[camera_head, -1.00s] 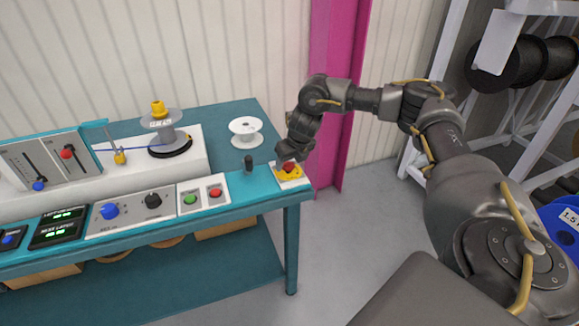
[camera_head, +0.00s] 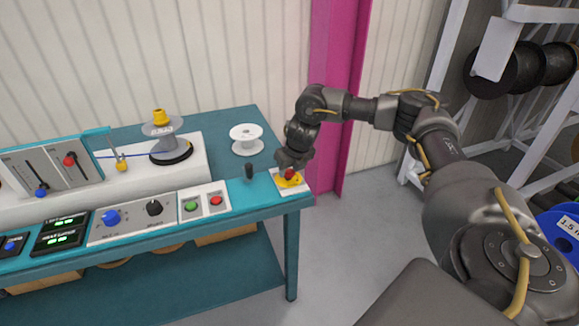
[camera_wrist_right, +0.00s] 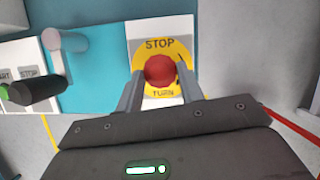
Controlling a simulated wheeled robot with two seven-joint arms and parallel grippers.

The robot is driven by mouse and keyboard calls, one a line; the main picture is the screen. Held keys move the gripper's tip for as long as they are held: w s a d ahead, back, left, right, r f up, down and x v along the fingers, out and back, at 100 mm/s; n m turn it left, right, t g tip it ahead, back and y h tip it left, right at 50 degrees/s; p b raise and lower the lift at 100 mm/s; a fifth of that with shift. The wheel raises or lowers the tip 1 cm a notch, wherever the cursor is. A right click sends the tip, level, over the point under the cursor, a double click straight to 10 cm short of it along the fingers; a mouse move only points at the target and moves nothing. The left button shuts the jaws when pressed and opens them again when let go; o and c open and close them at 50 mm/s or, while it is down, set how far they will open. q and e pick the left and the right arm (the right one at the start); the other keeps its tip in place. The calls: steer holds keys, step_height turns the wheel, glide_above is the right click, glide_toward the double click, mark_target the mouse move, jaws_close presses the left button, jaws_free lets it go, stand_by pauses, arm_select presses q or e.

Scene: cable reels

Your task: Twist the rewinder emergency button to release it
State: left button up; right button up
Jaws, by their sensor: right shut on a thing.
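The red emergency button (camera_head: 291,174) sits on a yellow plate (camera_head: 283,182) at the right front corner of the teal bench. In the right wrist view the red button (camera_wrist_right: 160,71) stands at the middle of a yellow disc (camera_wrist_right: 149,54) marked STOP and TURN. My right gripper (camera_head: 291,168) reaches down to the button from above. In the right wrist view its two fingers (camera_wrist_right: 161,84) lie to the left and right of the button, and it is shut on the button. My left gripper is not in view.
A black lever (camera_head: 249,170) stands just left of the button. Green (camera_head: 191,206) and red (camera_head: 216,200) push buttons and knobs line the panel further left. A white empty reel (camera_head: 246,138) lies behind. A magenta column (camera_head: 338,90) rises behind my right arm.

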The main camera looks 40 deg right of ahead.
steer(key=m+p, duration=0.1)
steer(key=m+h+p, duration=0.1)
steer(key=p, duration=0.1)
steer(key=m+p, duration=0.1)
steer(key=p, duration=0.1)
steer(key=shift+a+r+m+g, duration=0.2)
steer(key=shift+r+m+g, duration=0.1)
steer(key=shift+m, duration=0.1)
steer(key=shift+m+h+p, duration=0.5)
steer(key=shift+m+p, duration=0.2)
steer(key=shift+p, duration=0.1)
steer(key=shift+w+f+m+g+p, duration=0.15)
steer(key=shift+m+g+p, duration=0.15)
steer(key=shift+m+p, duration=0.3)
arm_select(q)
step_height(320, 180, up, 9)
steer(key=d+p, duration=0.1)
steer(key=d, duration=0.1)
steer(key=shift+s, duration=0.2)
arm_select(e)
steer(key=shift+a+f+m, duration=0.1)
steer(key=shift+m, duration=0.3)
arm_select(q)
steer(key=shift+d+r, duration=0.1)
arm_select(e)
steer(key=o, duration=1)
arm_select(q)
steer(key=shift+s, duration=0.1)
